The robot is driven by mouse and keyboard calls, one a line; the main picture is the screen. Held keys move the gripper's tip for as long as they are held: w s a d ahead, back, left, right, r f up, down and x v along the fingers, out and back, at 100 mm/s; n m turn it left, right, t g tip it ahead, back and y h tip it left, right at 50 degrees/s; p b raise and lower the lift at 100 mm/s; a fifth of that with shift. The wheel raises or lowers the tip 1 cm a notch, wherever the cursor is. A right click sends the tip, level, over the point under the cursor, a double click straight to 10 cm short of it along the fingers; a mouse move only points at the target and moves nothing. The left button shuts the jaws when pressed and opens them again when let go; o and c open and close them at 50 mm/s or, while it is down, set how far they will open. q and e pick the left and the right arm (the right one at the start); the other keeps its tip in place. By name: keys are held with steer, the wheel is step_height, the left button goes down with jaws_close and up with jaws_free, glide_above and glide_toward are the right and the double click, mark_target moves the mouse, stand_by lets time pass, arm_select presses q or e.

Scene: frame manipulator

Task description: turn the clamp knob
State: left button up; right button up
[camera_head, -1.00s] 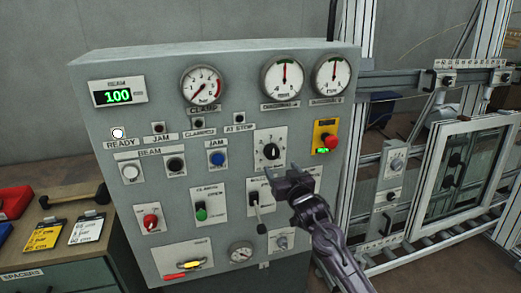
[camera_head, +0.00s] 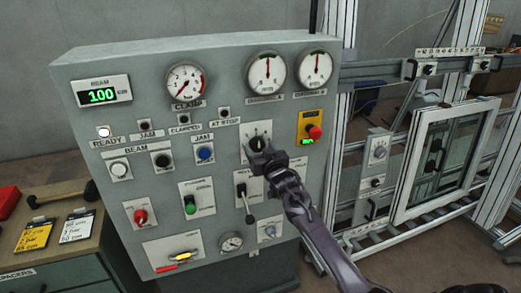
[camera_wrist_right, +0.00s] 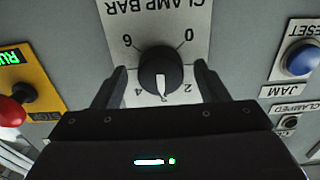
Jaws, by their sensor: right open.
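The clamp knob is a round black dial with a white pointer. In the right wrist view the clamp knob (camera_wrist_right: 160,66) sits on a white plate labelled CLAMP BAR, seen upside down. Its pointer lies between the 4 and the 2. In the head view the knob (camera_head: 257,142) is partly hidden by my right gripper (camera_head: 264,157). My right gripper is open, with one finger on each side of the knob in the wrist view (camera_wrist_right: 160,80). A gap shows between the fingers and the knob. My left gripper is not in view.
The red stop button (camera_head: 315,132) on its yellow plate and the blue jam reset button (camera_head: 205,153) flank the knob. A black lever (camera_head: 245,200) is below. The clamp gauge (camera_head: 186,82) is above. A metal frame with a window (camera_head: 440,165) stands right.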

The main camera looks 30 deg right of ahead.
steer(key=c, duration=1)
steer(key=shift+n, duration=0.3)
